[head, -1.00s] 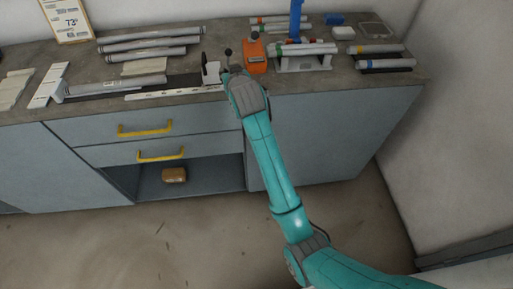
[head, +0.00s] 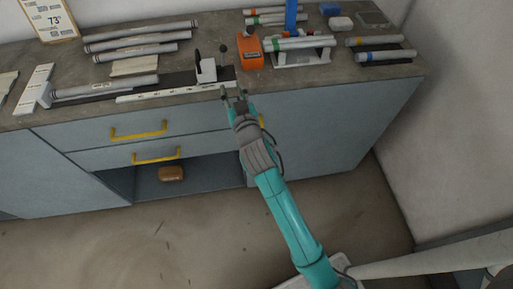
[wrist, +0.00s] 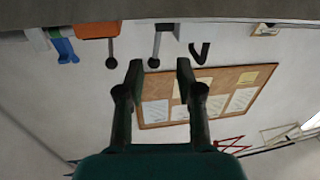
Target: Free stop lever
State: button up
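The stop on the white ruled rail is a small white block (head: 207,71) with an upright black plate (head: 197,60). A dark lever with a ball knob (head: 223,49) stands upright just right of the block; which way it is set I cannot tell. In the wrist view a ball-ended lever (wrist: 154,48) and a black hook-shaped piece (wrist: 200,54) hang at the top, beyond the fingers. My gripper (head: 234,91) is open and empty at the bench's front edge, in front of the stop and apart from it. It also shows in the wrist view (wrist: 157,68).
An orange block (head: 249,52) with its own ball knob stands right of the stop. Grey tubes lie left on the bench, and a rack (head: 300,57) holds tubes at right. Yellow drawer handles (head: 139,130) jut from the cabinet below.

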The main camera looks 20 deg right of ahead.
jog(key=s+f, duration=0.4)
jog(key=s, duration=0.4)
jog(key=s+f+n+g+y, duration=0.1)
jog(key=s+f, duration=0.3)
jog(key=s, duration=0.4)
jog(key=shift+y, duration=0.3)
jog(key=s+f+g, duration=0.1)
jog(key=s+f, duration=0.1)
jog(key=s, duration=0.6)
jog(key=s+f, duration=0.2)
jog(key=s, duration=0.7)
jog(key=s+d+r+g, duration=0.1)
jog(key=s+r, duration=0.3)
jog(key=s, duration=1.1)
jog(key=shift+s+d+r, duration=0.15)
jog(key=shift+s+d, duration=0.2)
jog(key=shift+d, duration=0.05)
